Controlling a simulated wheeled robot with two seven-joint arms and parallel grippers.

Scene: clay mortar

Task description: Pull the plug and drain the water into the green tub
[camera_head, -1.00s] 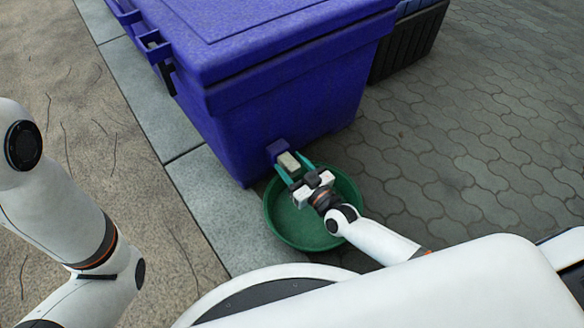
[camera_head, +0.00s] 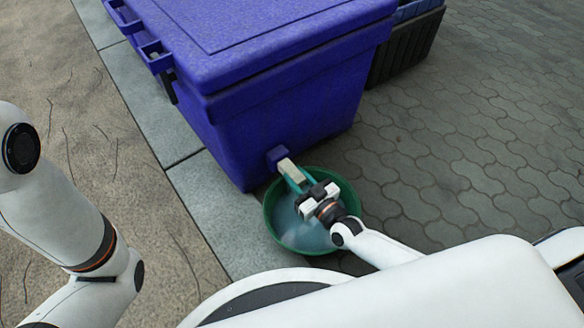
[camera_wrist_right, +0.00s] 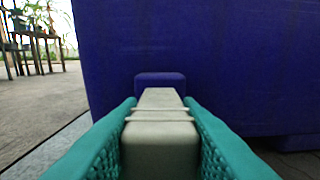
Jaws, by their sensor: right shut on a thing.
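The blue cooler box (camera_head: 270,110) stands on the paving with a small blue drain spout (camera_head: 277,155) low on its near side. My right gripper (camera_head: 294,177) is shut on the pale plug (camera_head: 290,168), just in front of the spout. In the right wrist view, the plug (camera_wrist_right: 160,140) sits between the two teal fingers (camera_wrist_right: 160,150), with the spout (camera_wrist_right: 160,79) directly behind it. The green tub (camera_head: 268,212) stands on the ground under the spout and gripper. Pale, cloudy water (camera_head: 300,232) covers its bottom. My left gripper is out of view; only my left arm shows.
A dark crate (camera_head: 408,50) stands behind the cooler at the right. Grey paving (camera_head: 480,150) to the right is clear. A stone kerb (camera_head: 215,205) and brown ground (camera_head: 130,190) lie to the left. In the right wrist view, furniture (camera_wrist_right: 35,40) stands far off.

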